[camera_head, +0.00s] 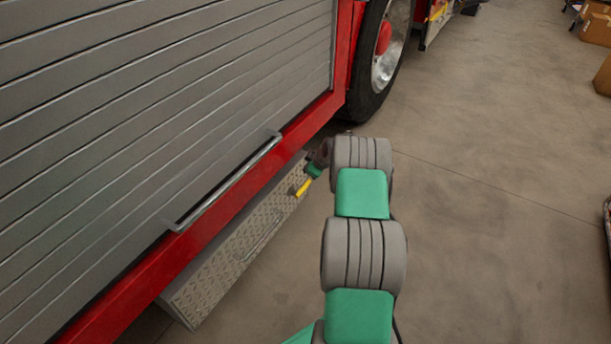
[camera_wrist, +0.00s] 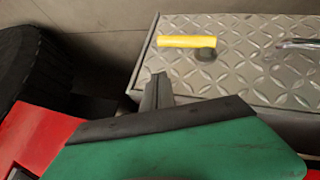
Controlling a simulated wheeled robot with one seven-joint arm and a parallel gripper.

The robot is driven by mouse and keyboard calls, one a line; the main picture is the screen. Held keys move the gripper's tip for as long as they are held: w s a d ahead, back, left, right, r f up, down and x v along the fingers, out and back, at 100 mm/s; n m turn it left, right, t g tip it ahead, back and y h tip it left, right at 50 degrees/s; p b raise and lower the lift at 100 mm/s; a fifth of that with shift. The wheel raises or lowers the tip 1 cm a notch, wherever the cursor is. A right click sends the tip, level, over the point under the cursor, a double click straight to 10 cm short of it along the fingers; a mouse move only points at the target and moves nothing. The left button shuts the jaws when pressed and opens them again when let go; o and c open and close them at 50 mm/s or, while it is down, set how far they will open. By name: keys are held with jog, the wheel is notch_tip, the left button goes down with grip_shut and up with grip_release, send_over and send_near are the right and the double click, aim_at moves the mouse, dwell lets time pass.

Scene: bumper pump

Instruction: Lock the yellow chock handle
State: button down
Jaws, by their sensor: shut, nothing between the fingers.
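The yellow chock handle (camera_wrist: 187,41) is a short bar on the diamond-plate box (camera_wrist: 240,75), lying level across the wrist view with a dark round pivot under its right end. It also shows in the head view as a small yellow bar (camera_head: 303,187) beside my gripper's end. My gripper (camera_wrist: 158,82) is shut and empty, its fingertips just below the handle in the wrist view. They seem apart from the handle, but the depth gap is hard to judge. In the head view my arm's links partly hide the gripper.
A metal pull bar (camera_wrist: 298,43) is right of the handle on the box. The red truck sill (camera_head: 150,270), with its grey shutter (camera_head: 170,110) and long door rail (camera_head: 225,182), stands on the left. A black tyre (camera_head: 375,65) is beyond.

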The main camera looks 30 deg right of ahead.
jog(key=s+d+r+p, duration=0.2)
jog(key=s+r, duration=0.2)
jog(key=r, duration=0.2)
jog(key=shift+r, duration=0.35)
jog(key=shift+s, duration=0.1)
